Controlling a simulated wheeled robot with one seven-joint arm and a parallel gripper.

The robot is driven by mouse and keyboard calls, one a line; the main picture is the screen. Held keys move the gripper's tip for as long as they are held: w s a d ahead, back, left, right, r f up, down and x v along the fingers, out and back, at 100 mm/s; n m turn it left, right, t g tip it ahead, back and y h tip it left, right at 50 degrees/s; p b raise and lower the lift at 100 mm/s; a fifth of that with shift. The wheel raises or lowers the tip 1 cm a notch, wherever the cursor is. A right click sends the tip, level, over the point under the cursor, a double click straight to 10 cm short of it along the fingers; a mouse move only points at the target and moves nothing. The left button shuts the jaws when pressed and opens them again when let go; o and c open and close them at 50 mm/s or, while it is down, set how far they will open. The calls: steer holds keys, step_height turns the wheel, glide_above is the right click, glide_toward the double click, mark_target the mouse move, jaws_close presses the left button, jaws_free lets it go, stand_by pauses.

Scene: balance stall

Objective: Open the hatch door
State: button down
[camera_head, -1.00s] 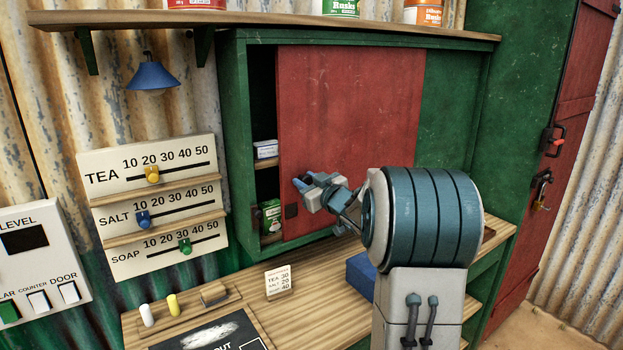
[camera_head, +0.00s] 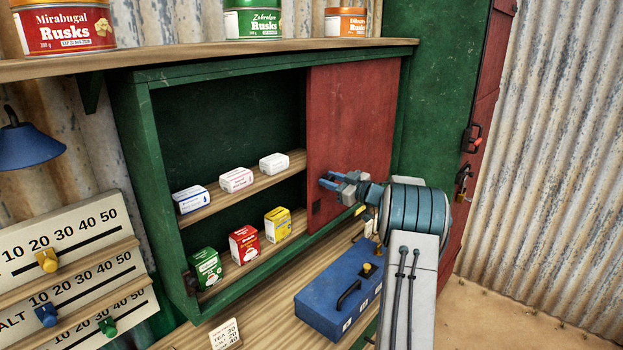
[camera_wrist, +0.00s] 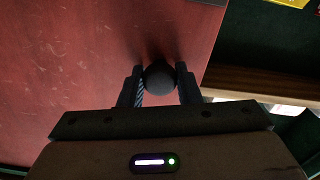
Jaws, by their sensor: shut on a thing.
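The hatch door (camera_head: 350,130) is a red sliding panel at the right end of the green cabinet (camera_head: 148,175) in the head view. The cabinet's left and middle stand open. My gripper (camera_head: 328,182) is at the door's left part, low down. In the wrist view, the fingers of my gripper (camera_wrist: 159,85) are shut on a round dark knob (camera_wrist: 159,76) on the red door (camera_wrist: 80,50). The knob is hidden by the gripper in the head view.
Small boxes stand on the cabinet's two shelves, including a red box (camera_head: 244,244). A blue box (camera_head: 338,300) with a handle lies on the counter below my arm. A wooden shelf (camera_head: 200,60) with tins runs above. Sliders (camera_head: 60,270) are at left.

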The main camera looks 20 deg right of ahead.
steer(key=shift+w+d+p, duration=0.2)
steer(key=shift+w+d, duration=0.15)
steer(key=shift+d, duration=0.35)
steer(key=shift+w+d+p, duration=0.15)
steer(key=shift+w+d, duration=0.15)
steer(key=shift+d, duration=0.35)
steer(key=shift+w+d+p, duration=0.2)
steer(key=shift+w+d, duration=0.15)
steer(key=shift+d, duration=0.35)
steer(key=c, duration=1.1)
jaws_free()
steer(key=shift+o, duration=0.2)
steer(key=b+v, duration=0.4)
steer(key=v, duration=0.9)
steer(key=shift+s+d+b, duration=0.2)
steer(key=shift+s+b, duration=0.1)
steer(key=shift+s, duration=0.05)
steer(key=shift+r, duration=0.1)
